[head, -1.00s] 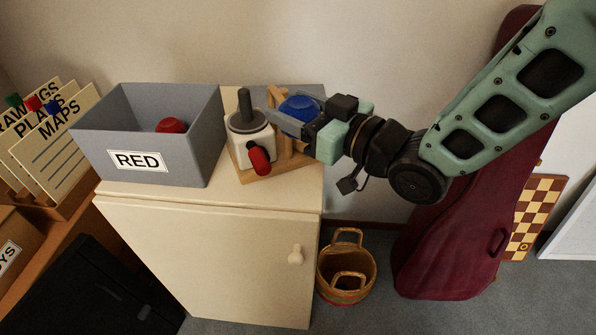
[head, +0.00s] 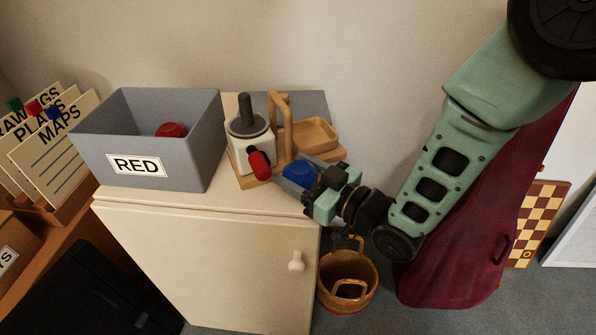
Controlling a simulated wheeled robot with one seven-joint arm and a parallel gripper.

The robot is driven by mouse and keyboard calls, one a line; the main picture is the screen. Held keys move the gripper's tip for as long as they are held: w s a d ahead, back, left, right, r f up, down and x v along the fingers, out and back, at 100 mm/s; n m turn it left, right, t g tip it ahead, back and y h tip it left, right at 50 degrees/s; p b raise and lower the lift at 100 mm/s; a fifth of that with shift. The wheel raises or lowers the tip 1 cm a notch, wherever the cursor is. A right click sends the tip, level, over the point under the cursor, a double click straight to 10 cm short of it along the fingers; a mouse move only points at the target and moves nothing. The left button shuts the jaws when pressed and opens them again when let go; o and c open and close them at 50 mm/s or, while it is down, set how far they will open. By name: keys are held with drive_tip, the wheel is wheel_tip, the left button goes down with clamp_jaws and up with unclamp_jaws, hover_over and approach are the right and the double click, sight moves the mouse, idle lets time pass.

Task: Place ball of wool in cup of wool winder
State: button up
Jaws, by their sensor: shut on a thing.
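The wool winder (head: 249,148) stands on the cream cabinet, with a white body, dark spindle, red crank knob and a wooden upright on a wooden base. A square wooden dish (head: 316,134), which looks like its cup, sits at its right and looks empty. My gripper (head: 296,181) is shut on the blue ball of wool (head: 299,173), near the cabinet's front right edge. The ball is nearer the camera than the dish and appears below it in the picture. The fingers partly hide the ball, and its exact height is hard to tell.
A grey bin (head: 200,150) labelled RED, holding a red ball (head: 171,130), stands left of the winder. A wicker basket (head: 347,300) is on the floor below. A maroon instrument case (head: 475,235) leans at the right behind my arm. The wooden upright (head: 288,125) stands beside the dish.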

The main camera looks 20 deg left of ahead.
drive_tip(key=shift+f+b, duration=0.3)
drive_tip(key=shift+b, duration=0.05)
drive_tip(key=o, duration=1.1)
drive_tip(key=shift+r, duration=0.1)
drive_tip(key=shift+c, duration=0.2)
drive_tip(key=shift+r+p, duration=0.15)
drive_tip(key=shift+p, duration=0.4)
drive_tip(key=r+p+v, duration=0.1)
drive_tip(key=p+v, duration=0.2)
drive_tip(key=v, duration=1.4)
drive_tip(key=shift+s+d, duration=0.15)
drive_tip(key=shift+s, duration=0.1)
